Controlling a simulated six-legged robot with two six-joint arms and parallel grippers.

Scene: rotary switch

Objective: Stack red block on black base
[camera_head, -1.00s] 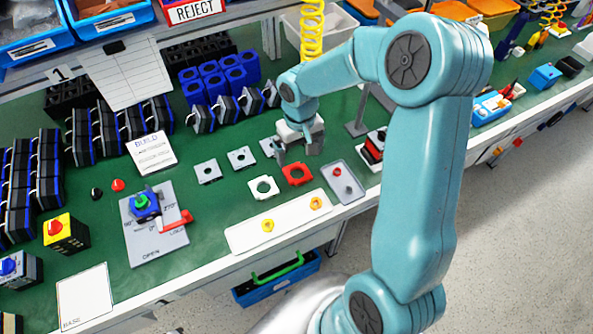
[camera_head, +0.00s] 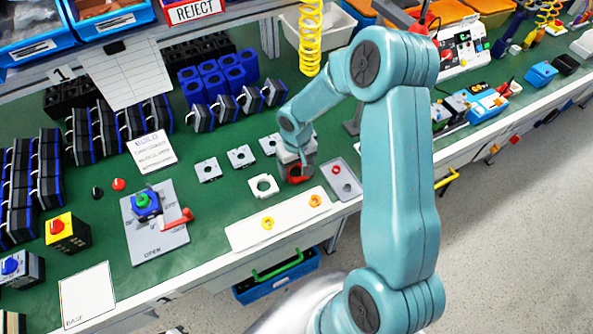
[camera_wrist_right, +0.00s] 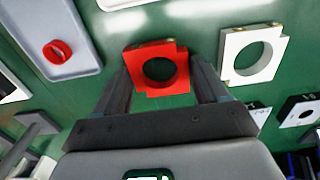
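The red block is a flat red square with a round hole. In the right wrist view the red block (camera_wrist_right: 150,50) lies between the finger ends of my right gripper (camera_wrist_right: 163,74). The fingers are apart; contact with its sides cannot be told. In the head view my right gripper (camera_head: 293,170) is down over the red block (camera_head: 303,176) and partly hides it. Black blocks (camera_head: 70,97) stand at the back left; I cannot tell which is the black base. A blank card marked BASE (camera_head: 87,296) lies at the front left. My left gripper is not in view.
A white square ring (camera_head: 254,191) lies beside the red block, also in the right wrist view (camera_wrist_right: 230,68). Grey square plates (camera_head: 207,171) lie behind. A grey tray (camera_head: 344,190) is to the right. A white strip (camera_head: 283,222) with yellow and orange parts lies in front.

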